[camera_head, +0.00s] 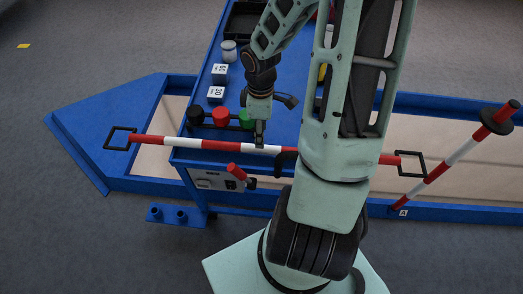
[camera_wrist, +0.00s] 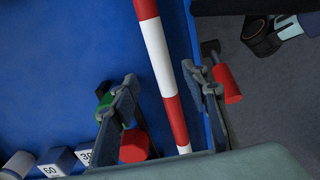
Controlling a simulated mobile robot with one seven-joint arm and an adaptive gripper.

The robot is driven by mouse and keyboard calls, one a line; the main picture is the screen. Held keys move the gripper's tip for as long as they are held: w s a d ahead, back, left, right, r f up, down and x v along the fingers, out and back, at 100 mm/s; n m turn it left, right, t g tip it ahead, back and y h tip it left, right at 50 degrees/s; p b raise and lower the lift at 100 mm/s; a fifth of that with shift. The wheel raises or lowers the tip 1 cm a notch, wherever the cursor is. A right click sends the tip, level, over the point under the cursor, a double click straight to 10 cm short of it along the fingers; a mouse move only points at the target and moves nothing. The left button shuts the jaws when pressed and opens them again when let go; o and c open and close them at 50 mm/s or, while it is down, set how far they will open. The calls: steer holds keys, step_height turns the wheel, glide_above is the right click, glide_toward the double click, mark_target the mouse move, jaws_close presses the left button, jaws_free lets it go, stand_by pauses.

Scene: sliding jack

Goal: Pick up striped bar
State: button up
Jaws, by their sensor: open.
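The long red-and-white striped bar (camera_head: 215,145) lies level along the near edge of the blue bench (camera_head: 180,155), with a black square loop at each end. My arm hides part of its right half. My gripper (camera_head: 260,135) is pointed down at the bar near its middle. In the wrist view the striped bar (camera_wrist: 160,50) runs between the two open fingers of my gripper (camera_wrist: 162,85), with a gap on both sides. I cannot tell exactly how far the fingertips reach down past the bar.
Red, black and green knobs (camera_head: 221,118) stand close left of my gripper. Blocks marked with numbers (camera_head: 216,94) and a white jar (camera_head: 229,50) are behind them. A red handle (camera_head: 236,172) juts out in front. A second striped pole (camera_head: 450,162) leans at the right.

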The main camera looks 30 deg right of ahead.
step_height(320, 180, down, 6)
steer(key=shift+f+b, duration=0.15)
steer(key=shift+b, duration=1.05)
steer(key=shift+c, duration=0.6)
jaws_close()
